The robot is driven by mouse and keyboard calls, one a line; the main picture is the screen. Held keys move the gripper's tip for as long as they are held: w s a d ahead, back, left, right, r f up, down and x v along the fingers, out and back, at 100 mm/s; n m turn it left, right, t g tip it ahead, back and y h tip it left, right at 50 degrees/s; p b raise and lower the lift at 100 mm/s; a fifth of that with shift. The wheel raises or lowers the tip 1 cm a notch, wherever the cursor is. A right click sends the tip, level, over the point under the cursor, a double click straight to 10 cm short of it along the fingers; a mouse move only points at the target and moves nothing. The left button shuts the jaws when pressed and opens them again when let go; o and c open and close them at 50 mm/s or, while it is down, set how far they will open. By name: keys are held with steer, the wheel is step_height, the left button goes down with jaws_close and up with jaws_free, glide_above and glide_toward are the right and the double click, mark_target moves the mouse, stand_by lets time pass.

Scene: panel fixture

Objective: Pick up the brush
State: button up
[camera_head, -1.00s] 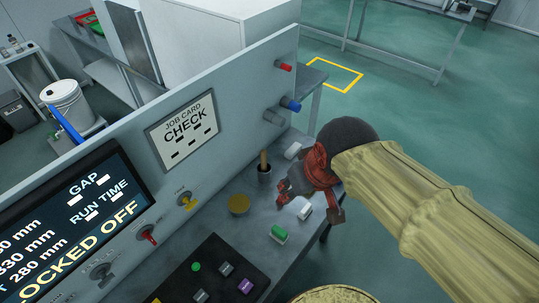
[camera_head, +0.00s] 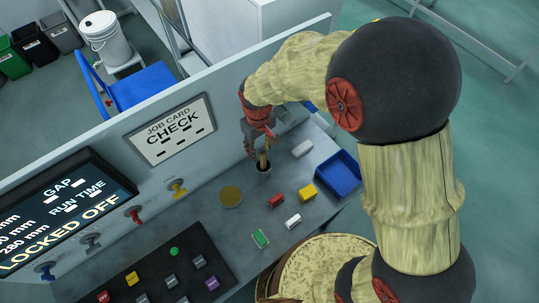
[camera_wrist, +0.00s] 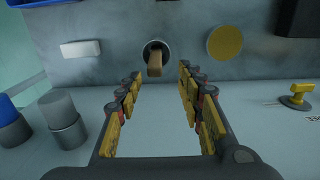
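The brush shows as a light wooden handle (camera_head: 264,160) standing up out of a small dark cup (camera_head: 263,168) on the grey bench. Its lower end is hidden in the cup. In the wrist view the brush handle (camera_wrist: 154,64) points toward the camera from the round cup (camera_wrist: 154,46). My gripper (camera_head: 261,146) is close above the cup, by the upper handle. In the wrist view my gripper (camera_wrist: 161,74) is open, with yellow-padded fingers apart and the handle lined up in the gap between their tips. No finger visibly touches it.
Grey knobs (camera_wrist: 61,118) stick out at the wrist view's left.

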mark_target(263, 158)
step_height(263, 158, down, 3)
steer(key=shift+r, duration=0.2)
steer(key=f, duration=0.3)
steer(key=f+b, duration=0.1)
steer(key=f, duration=0.1)
steer(key=shift+w+d, duration=0.1)
steer(key=shift+d, duration=0.3)
steer(key=c, duration=0.3)
jaws_close()
